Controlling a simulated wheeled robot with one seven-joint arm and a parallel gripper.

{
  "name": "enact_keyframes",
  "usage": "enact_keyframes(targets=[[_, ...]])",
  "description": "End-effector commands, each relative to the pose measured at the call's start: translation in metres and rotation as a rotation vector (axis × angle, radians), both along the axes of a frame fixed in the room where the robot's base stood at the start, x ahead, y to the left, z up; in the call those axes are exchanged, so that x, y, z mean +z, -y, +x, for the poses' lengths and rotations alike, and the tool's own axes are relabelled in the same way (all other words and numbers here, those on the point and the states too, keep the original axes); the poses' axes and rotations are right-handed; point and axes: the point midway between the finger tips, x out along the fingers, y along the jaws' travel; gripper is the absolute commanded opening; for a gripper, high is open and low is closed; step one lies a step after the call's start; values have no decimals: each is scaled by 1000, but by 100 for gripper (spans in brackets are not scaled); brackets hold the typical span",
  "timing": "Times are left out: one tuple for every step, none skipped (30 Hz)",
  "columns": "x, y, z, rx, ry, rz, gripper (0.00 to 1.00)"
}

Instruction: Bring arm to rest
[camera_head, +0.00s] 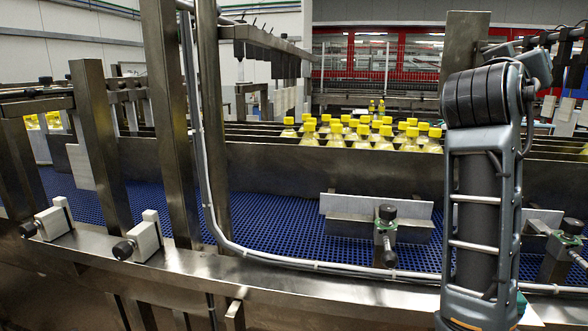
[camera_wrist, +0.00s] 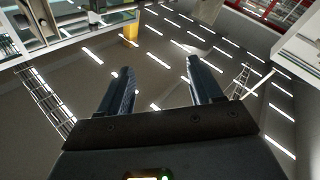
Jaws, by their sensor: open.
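My arm (camera_head: 478,190) stands upright at the right of the head view, in front of the conveyor; its gripper end does not show there. In the wrist view my gripper (camera_wrist: 160,82) is open. Its two dark fingers are spread apart with nothing between them. Beyond the fingers the wrist view shows the ceiling with rows of white lights, so the gripper points upward.
A blue mesh conveyor (camera_head: 280,225) with a metal front rail (camera_head: 330,282) runs across the head view. Several yellow-capped bottles (camera_head: 365,130) stand in lanes behind it. Steel posts (camera_head: 170,120) rise at the left. Clamp knobs (camera_head: 387,235) sit along the rail.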

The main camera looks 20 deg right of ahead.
Motion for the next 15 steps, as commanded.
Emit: enact_keyframes(targets=[[-24, -7, 7, 39, -33, -10, 65], [-37, -12, 10, 63, -49, -17, 65], [-54, -18, 15, 98, -69, -25, 65], [-67, -23, 17, 124, -83, -31, 65], [-80, -29, 19, 152, -96, -37, 65], [-97, -36, 22, 188, -112, -42, 65], [-109, -42, 23, 214, -124, -44, 65], [-122, -48, 23, 242, -136, -47, 65], [-139, -56, 23, 277, -152, -50, 65], [-151, -62, 23, 305, -162, -51, 65], [-164, -68, 22, 331, -173, -51, 65], [-180, -76, 20, 367, -186, -50, 65], [-192, -82, 18, 395, -194, -48, 65], [-204, -89, 16, 421, -203, -48, 65], [-220, -98, 12, 458, -214, -42, 65]])
